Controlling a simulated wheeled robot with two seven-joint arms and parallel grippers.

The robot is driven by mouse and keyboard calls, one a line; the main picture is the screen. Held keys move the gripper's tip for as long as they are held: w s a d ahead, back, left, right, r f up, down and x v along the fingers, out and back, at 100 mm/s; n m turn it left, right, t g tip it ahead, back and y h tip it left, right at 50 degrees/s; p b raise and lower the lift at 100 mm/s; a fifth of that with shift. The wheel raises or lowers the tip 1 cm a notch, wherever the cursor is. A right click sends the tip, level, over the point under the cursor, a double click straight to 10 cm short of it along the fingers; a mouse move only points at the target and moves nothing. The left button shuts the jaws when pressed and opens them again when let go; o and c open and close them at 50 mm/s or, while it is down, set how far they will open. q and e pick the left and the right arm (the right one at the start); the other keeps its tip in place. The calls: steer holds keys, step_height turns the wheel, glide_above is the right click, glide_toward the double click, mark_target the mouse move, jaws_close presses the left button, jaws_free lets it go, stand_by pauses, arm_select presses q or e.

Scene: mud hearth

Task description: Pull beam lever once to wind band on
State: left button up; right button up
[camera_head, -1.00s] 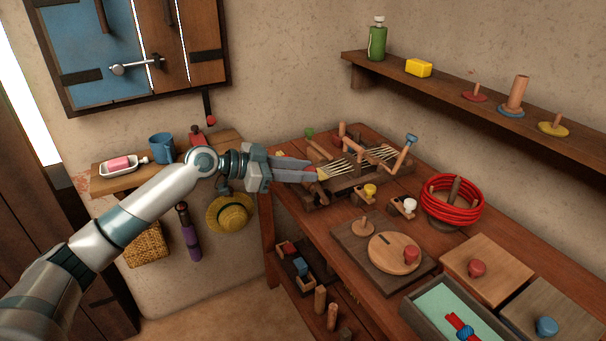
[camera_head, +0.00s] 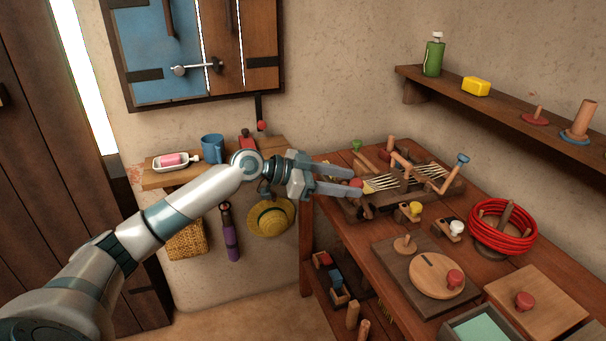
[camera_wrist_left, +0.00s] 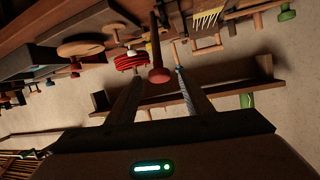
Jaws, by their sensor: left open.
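A small wooden band loom (camera_head: 425,190) with pale threads stands at the back of the workbench. A red knob (camera_head: 357,184) shows at its left end, between my left fingertips. In the left wrist view a red-ended wooden lever (camera_wrist_left: 158,76) points at the camera and lies between the two fingers. My left gripper (camera_head: 360,183) is open, its fingers apart on either side of the knob. I cannot tell whether either finger touches it. It also shows open in the left wrist view (camera_wrist_left: 157,84). A bent wooden handle with a blue end (camera_head: 462,159) rises at the loom's right. My right gripper is not in view.
A wall shelf (camera_head: 490,105) runs above the bench. In front of the loom stand small pegs with a yellow knob (camera_head: 415,209) and a white knob (camera_head: 456,227). A red coil (camera_head: 503,228) and a round wooden disc (camera_head: 430,278) sit farther right.

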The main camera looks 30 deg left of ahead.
arm_select(q)
steer(key=b+v, duration=0.4)
steer(key=v, duration=1.2)
steer(key=shift+s+a+b, duration=0.2)
steer(key=shift+s+b, duration=0.1)
steer(key=shift+s, duration=0.05)
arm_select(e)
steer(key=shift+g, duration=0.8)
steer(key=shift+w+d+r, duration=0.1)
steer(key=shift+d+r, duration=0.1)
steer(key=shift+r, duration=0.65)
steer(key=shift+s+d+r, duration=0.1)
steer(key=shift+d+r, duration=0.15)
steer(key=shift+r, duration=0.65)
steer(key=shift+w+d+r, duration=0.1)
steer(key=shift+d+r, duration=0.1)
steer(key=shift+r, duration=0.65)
arm_select(q)
steer(key=shift+r, duration=0.1)
steer(key=s+d+f+n+t+y+p, duration=0.2)
steer(key=d+f+n+t+y, duration=0.1)
steer(key=d+f+n+t, duration=0.2)
steer(key=shift+s+d+f+n+t+p, duration=0.3)
steer(key=shift+s+d+f+n+t, duration=0.1)
steer(key=shift+d+n+t, duration=0.35)
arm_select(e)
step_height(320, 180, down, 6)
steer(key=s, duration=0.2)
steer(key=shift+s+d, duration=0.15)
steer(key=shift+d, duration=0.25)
